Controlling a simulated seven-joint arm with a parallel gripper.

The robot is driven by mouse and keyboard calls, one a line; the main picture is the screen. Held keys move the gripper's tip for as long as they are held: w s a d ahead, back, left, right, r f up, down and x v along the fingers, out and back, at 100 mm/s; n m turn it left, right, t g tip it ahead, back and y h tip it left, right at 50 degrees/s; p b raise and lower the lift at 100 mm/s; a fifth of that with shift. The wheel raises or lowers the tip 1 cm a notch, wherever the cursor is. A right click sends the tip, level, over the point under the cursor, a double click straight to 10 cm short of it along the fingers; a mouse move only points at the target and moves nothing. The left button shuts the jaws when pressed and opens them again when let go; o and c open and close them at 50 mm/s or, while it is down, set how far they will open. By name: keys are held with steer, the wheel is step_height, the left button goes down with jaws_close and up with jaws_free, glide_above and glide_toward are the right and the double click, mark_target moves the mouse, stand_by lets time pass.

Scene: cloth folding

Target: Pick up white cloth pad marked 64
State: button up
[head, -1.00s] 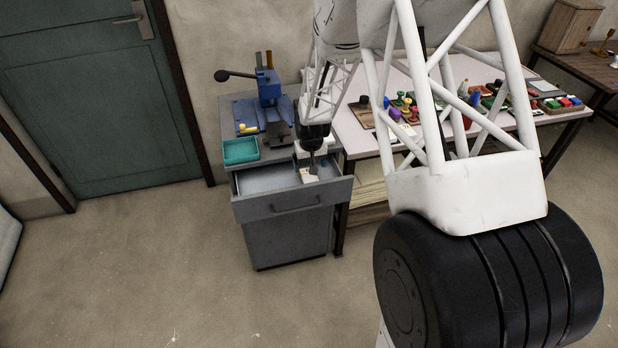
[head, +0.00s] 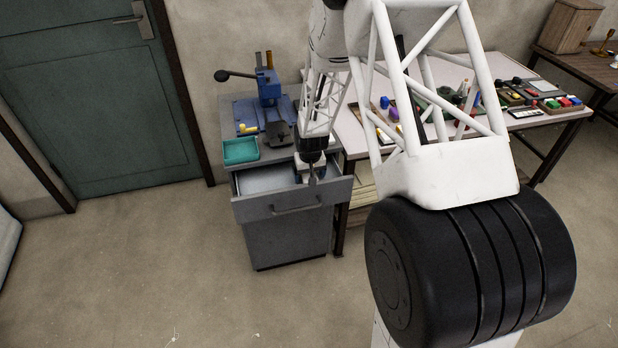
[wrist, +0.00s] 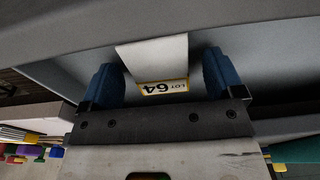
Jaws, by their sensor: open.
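The white cloth pad (wrist: 155,57) lies in the open drawer, seen in the wrist view, with a yellow-edged label reading "LOT 64" upside down at its near end. My gripper (wrist: 164,78) is open, with one blue finger to the left of the pad and one to the right. The pad shows between the fingers with gaps on both sides. In the head view my gripper (head: 312,180) points down into the right part of the drawer. The pad is mostly hidden by the gripper there.
The open grey drawer (head: 290,205) has its front wall close to my gripper. On the cabinet top stand a teal tray (head: 240,151) and a blue lever press (head: 268,90). The table (head: 352,140) with small coloured items adjoins on the right. The drawer's left part looks empty.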

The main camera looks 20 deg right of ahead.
mark_target(309, 175)
stand_by(0.3)
steer(key=c, duration=1)
steer(key=shift+r, duration=0.1)
step_height(309, 175, up, 10)
stand_by(0.7)
